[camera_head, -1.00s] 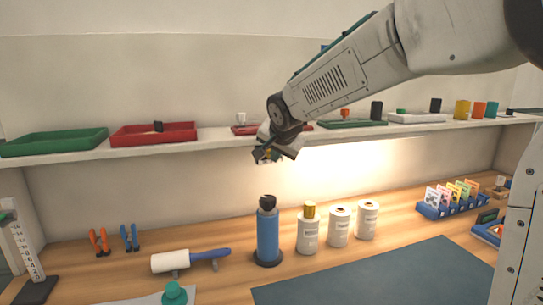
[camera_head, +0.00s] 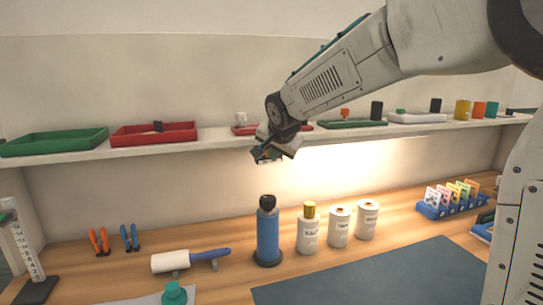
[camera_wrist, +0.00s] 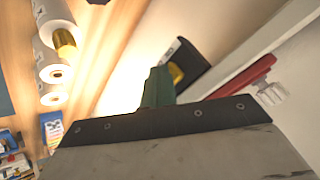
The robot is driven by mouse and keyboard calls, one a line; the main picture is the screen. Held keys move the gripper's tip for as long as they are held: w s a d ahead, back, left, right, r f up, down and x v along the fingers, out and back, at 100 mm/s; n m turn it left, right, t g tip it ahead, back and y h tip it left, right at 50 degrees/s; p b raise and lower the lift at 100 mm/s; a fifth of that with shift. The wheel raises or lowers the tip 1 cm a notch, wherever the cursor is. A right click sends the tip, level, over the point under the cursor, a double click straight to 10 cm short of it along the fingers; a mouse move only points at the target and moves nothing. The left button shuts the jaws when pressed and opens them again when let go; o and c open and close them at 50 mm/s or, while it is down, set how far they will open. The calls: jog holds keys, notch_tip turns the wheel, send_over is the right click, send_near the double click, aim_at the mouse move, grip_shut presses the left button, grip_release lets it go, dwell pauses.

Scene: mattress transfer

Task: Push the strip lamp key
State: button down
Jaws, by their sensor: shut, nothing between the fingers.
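My gripper (camera_head: 266,152) is just below the front edge of the shelf, left of the bright glow on the wall. In the wrist view its green finger part and yellow tip (camera_wrist: 167,82) show above the dark bracket; it is shut and empty. A dark box with a small white mark (camera_wrist: 188,62) is right by the tip under the shelf, probably the lamp's key housing. I cannot tell whether the tip touches it, and the key's face is hidden. The strip lamp itself is not clearly visible; its light falls on the wall right of my gripper.
The shelf (camera_head: 215,144) carries a green tray (camera_head: 55,142), a red tray (camera_head: 155,133) and other small things. Below stand a blue bottle (camera_head: 268,236), a gold-capped white bottle (camera_head: 308,233) and white rolls. The wall space below my gripper is open.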

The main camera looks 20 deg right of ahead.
jog(key=shift+w, duration=0.15)
dwell(0.3)
jog(key=shift+s, duration=0.8)
jog(key=s, duration=0.5)
jog(key=shift+s, duration=0.4)
